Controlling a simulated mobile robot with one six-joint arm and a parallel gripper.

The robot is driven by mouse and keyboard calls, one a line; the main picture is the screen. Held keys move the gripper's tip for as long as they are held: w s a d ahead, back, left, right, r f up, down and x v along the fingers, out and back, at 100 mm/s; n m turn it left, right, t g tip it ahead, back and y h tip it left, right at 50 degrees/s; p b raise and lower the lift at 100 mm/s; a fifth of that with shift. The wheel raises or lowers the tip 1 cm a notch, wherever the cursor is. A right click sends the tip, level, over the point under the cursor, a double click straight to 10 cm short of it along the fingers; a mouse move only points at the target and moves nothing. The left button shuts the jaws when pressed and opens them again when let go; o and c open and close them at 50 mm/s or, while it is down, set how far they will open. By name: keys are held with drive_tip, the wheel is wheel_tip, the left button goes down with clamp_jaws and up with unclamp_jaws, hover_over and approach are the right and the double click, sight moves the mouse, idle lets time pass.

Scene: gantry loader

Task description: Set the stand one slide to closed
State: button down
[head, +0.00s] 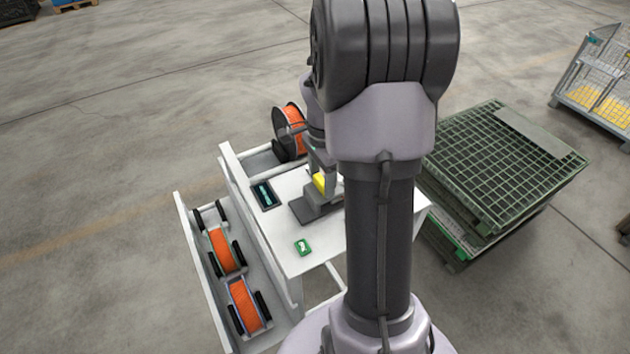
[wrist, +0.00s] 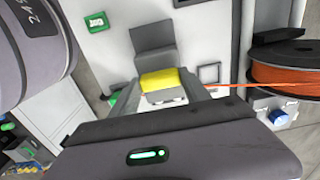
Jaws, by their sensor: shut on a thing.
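The stand is a grey bracket (head: 309,210) on the white table, also in the wrist view (wrist: 153,38). A yellow block (head: 320,182), which looks like the slide's grip, sits at it and fills the space between my fingers in the wrist view (wrist: 160,78). My gripper (wrist: 160,88) is shut on this yellow block, one finger on each side. In the head view my arm partly covers the gripper and the stand. I cannot tell whether the slide stands open or closed.
A small green box (head: 303,247) and a dark panel (head: 265,195) are on the white table (head: 290,262). An orange cable spool (wrist: 285,75) stands beside it, its cable running towards my gripper. More orange spools (head: 225,250) lie in a side rack. Green grated pallets (head: 500,160) stand right.

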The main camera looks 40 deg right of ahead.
drive_tip(key=d, duration=0.3)
drive_tip(key=shift+s+d, duration=0.25)
drive_tip(key=shift+s, duration=0.15)
drive_tip(key=shift+a, duration=0.1)
drive_tip(key=c, duration=0.7)
unclamp_jaws()
drive_tip(key=shift+o, duration=0.9)
drive_tip(key=shift+d, duration=0.25)
drive_tip(key=shift+a, duration=0.15)
drive_tip(key=shift+r, duration=0.3)
wheel_tip(320, 180, up, 17)
drive_tip(key=shift+p, duration=0.4)
